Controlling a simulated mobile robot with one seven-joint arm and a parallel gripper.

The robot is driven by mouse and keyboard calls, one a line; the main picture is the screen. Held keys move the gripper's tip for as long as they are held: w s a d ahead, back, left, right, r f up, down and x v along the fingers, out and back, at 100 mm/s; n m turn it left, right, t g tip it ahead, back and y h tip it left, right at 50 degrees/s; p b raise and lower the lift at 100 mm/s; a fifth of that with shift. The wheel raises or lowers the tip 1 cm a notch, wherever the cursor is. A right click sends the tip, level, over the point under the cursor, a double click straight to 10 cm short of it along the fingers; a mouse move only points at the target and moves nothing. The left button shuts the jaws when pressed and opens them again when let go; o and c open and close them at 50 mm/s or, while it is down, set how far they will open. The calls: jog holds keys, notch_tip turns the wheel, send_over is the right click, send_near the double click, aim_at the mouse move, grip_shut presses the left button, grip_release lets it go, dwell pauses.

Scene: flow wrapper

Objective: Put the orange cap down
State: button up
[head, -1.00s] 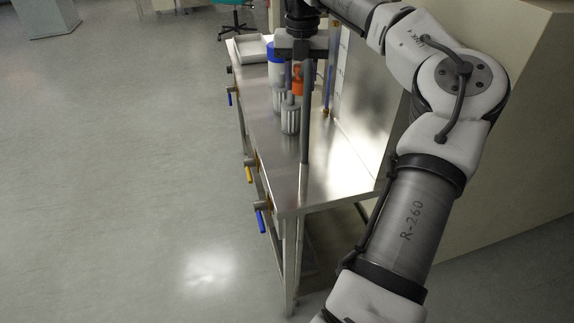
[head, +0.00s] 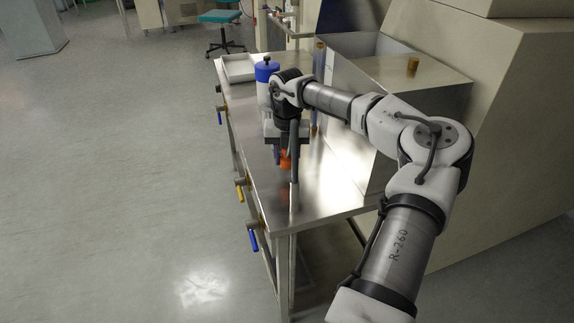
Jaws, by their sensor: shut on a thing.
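The orange cap (head: 285,161) shows between the fingers of my gripper (head: 286,168) in the head view. My gripper points down over the steel table (head: 315,198) and is shut on the cap. The cap is low, close over the tabletop. I cannot tell whether its underside touches the table. The fingers hide part of it.
A white container with a blue lid (head: 264,72) stands behind my gripper. A shallow white tray (head: 238,69) lies at the table's far end. A steel machine housing (head: 370,80) borders the right side. The table's near part is clear.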

aim_at(287, 167)
jog(key=shift+f, duration=2.05)
jog(key=o, duration=1.1)
notch_tip(287, 167, up, 12)
jog(key=shift+r+b, duration=0.2)
jog(key=shift+b, duration=0.75)
